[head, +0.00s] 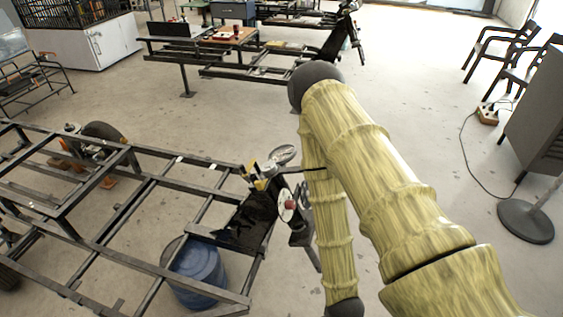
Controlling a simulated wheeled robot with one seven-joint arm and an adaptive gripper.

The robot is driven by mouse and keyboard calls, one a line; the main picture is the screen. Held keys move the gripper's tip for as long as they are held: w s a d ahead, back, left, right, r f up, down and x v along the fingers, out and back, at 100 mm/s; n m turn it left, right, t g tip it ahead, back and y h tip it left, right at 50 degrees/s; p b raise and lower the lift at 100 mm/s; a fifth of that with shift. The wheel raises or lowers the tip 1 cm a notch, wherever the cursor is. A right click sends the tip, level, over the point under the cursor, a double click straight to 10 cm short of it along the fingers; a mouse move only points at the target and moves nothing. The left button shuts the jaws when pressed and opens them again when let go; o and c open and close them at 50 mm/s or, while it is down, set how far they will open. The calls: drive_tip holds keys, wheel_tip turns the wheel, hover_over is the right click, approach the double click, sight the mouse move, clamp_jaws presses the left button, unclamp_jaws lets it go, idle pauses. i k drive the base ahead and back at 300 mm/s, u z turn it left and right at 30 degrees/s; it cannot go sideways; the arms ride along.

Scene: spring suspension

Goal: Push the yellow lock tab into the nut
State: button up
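A small yellow piece (260,184) shows on the mechanism at the right end of the near metal frame (150,181). It is too small to tell whether it is the lock tab. I cannot make out the nut or how the tab sits against it. A round grey disc (284,154) and a pale disc with a red centre (287,206) are beside the yellow piece. My arm crosses the right half of the head view and bends back down past the mechanism. My gripper is not in view, so its state does not show.
A blue barrel (197,262) stands under the near frame. A second frame (250,75) with a small table is at the back. A round-based stand (526,222), a grey cabinet (537,120) and chairs (498,50) are at the right. Open floor lies between the frames.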

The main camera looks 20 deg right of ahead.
sight(259, 185)
drive_tip(key=z, duration=1.1)
drive_tip(key=k, duration=0.9)
drive_tip(key=u, duration=1.1)
